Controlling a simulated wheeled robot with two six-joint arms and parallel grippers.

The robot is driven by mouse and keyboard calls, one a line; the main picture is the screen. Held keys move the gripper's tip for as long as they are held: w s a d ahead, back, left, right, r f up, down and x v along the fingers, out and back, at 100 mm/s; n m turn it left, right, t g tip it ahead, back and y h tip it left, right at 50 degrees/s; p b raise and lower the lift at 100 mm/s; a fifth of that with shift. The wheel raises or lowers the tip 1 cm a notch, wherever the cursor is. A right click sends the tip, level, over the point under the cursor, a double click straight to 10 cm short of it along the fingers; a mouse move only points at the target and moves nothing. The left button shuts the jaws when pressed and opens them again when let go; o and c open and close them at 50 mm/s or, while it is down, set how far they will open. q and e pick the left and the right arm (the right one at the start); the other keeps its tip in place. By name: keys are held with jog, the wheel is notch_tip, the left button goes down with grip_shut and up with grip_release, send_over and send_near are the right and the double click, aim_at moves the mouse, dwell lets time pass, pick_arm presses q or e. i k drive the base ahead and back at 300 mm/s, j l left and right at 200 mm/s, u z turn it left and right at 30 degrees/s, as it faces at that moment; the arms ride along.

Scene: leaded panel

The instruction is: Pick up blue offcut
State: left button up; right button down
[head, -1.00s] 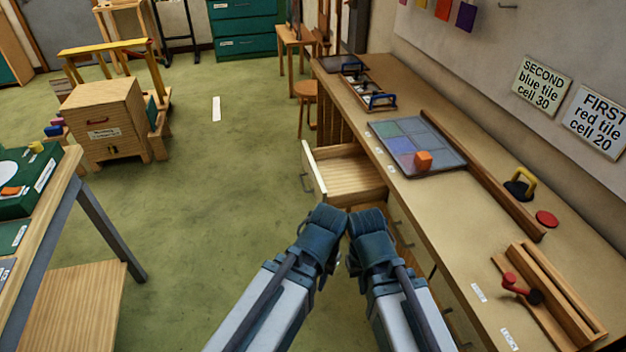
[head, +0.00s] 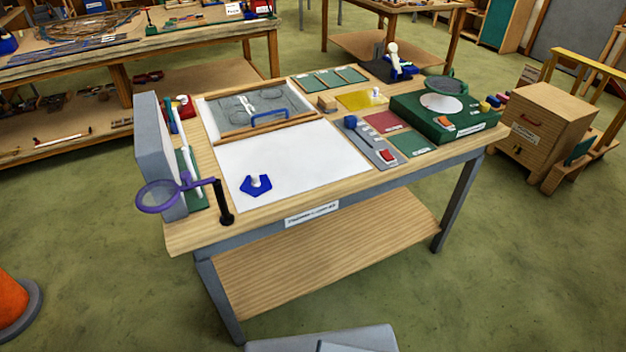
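A flat blue piece (head: 249,188) with a notched outline and a white knob on top lies on the white sheet (head: 310,160) near the front of the wooden table; it looks like the blue offcut. Nothing touches it. A smaller blue item (head: 350,121) sits on a grey strip further right, and another blue object with a white figure-like top (head: 393,62) stands at the table's back right. Neither of my grippers shows in the head view.
A purple-rimmed magnifier (head: 160,196) on a black post and a grey upright panel (head: 158,150) stand at the table's left end. A framed panel with a blue handle (head: 270,118) lies behind the sheet. An orange cone (head: 12,300) stands on the floor at left.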

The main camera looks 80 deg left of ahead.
aim_at(256, 185)
jog(key=u, duration=3.25)
